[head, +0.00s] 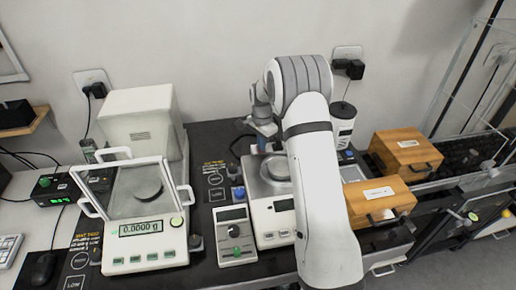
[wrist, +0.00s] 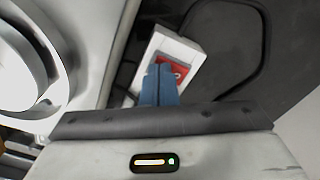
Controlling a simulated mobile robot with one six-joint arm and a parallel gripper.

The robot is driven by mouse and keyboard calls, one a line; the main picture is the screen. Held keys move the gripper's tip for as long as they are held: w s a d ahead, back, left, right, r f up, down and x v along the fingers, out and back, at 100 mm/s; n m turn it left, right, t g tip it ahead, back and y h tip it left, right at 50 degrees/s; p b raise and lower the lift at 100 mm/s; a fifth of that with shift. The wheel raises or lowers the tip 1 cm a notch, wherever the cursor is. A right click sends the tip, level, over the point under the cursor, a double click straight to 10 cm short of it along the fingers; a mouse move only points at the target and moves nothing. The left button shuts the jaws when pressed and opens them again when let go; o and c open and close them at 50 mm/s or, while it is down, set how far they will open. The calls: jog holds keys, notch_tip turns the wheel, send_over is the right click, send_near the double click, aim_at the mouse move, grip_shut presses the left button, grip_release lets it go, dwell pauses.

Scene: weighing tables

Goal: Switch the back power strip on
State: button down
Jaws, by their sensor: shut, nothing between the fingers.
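A white power strip (wrist: 176,40) with a red rocker switch (wrist: 178,69) lies on the dark tabletop in the upper middle of the wrist view. My gripper (wrist: 161,68) is shut and empty, its blue fingers over the strip. The tips overlap the left part of the red switch, and I cannot tell whether they touch it. Part of the strip is hidden behind the fingers. In the head view my gripper (head: 262,147) is behind the middle balance (head: 258,207); I cannot make out the strip there.
A black cable (wrist: 266,50) loops right of the strip. The balance's round pale part (wrist: 50,60) is close on the left. In the head view, a large enclosed balance (head: 145,235) stands left and wooden boxes (head: 378,207) right. The wall is close behind.

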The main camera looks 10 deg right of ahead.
jog(key=shift+r+p, duration=1.8)
jog(key=shift+r, duration=1.55)
